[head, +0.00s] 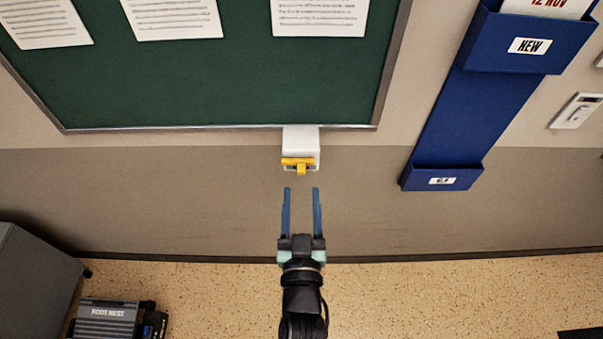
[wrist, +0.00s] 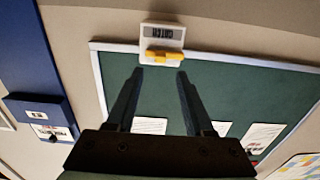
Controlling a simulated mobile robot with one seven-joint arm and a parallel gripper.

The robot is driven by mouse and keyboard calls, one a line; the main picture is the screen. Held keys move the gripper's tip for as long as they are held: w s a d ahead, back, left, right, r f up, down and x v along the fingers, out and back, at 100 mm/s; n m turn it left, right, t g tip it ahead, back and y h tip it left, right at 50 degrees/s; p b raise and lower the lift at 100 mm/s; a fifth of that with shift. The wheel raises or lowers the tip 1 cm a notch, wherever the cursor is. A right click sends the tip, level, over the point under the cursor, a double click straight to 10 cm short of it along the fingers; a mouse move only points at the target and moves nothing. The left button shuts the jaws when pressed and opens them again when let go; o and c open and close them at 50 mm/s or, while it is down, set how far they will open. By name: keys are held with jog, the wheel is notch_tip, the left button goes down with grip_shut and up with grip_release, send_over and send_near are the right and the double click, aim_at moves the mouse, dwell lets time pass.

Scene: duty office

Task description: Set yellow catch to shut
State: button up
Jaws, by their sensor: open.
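The yellow catch (head: 299,164) is a small bar with a short tab, set on a white housing (head: 301,140) on the wall, at the lower edge of the green board. I cannot tell whether the catch is set open or shut.
The green board (head: 220,85) with pinned white sheets fills the upper wall. A blue document holder (head: 440,120) hangs at the right, with a white switch (head: 575,111) beyond it. A grey cabinet (head: 35,280) and a footrest box (head: 108,315) stand at lower left. The wall around the catch is clear.

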aim_at(301, 172)
jog(key=shift+w, duration=2.7)
grip_shut()
